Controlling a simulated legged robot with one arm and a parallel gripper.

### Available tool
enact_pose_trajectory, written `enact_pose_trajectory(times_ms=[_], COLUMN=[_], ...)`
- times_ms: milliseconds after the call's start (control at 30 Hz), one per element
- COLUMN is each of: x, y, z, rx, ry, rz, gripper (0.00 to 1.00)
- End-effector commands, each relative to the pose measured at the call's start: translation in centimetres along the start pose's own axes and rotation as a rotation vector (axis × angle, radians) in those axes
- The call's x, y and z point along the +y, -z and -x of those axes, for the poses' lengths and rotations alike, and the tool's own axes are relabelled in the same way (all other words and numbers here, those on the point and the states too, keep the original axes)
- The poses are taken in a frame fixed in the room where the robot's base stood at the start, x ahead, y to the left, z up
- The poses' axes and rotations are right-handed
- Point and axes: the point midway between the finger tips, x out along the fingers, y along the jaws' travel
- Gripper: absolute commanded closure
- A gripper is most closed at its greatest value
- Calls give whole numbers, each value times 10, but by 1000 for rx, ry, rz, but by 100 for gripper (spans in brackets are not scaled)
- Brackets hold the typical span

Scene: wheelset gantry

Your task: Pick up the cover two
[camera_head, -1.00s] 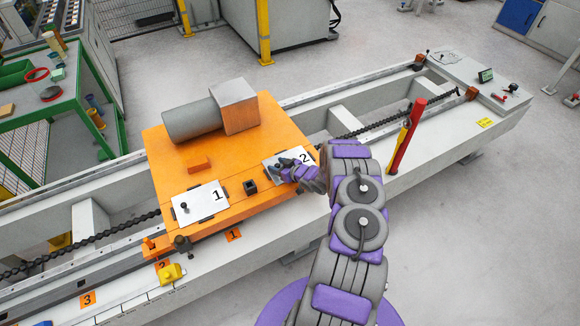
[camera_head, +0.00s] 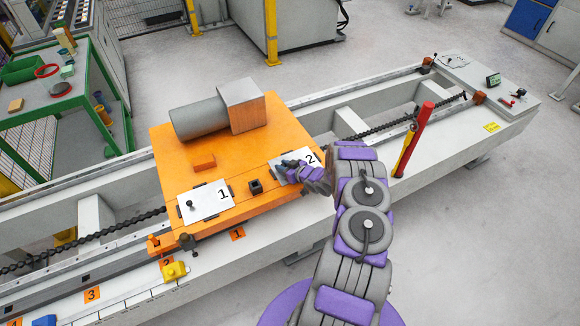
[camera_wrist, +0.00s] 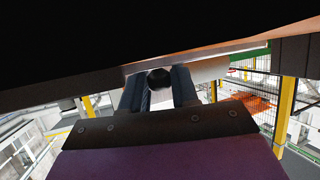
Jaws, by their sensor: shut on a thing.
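Cover two (camera_head: 302,160) is a white plate marked 2 on the right part of the orange carriage (camera_head: 235,165). My gripper (camera_head: 287,163) is at the plate's left part, and my wrist hides some of the plate. In the wrist view my gripper (camera_wrist: 158,90) is shut with its two fingers on either side of a dark round knob (camera_wrist: 159,78). I cannot tell whether the plate is lifted off the carriage. Cover one (camera_head: 205,201), a white plate marked 1 with a dark knob, lies on the carriage to the left.
A grey cylinder (camera_head: 199,119) and grey block (camera_head: 241,105) stand at the carriage's back. A small orange block (camera_head: 204,161) and a dark square socket (camera_head: 255,187) sit on it. A red and yellow post (camera_head: 414,140) stands right of my arm.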

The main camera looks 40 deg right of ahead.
Motion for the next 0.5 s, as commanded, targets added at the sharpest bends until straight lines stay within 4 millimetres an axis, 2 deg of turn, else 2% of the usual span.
enact_pose_trajectory(times_ms=[233, 433, 500], x=[0, -1, 11], y=[12, 38, 32], z=[5, 15, 26], rx=[-1, 1, 2], ry=[0, 1, -3], rz=[1, 3, 0], gripper=[100, 100, 100])
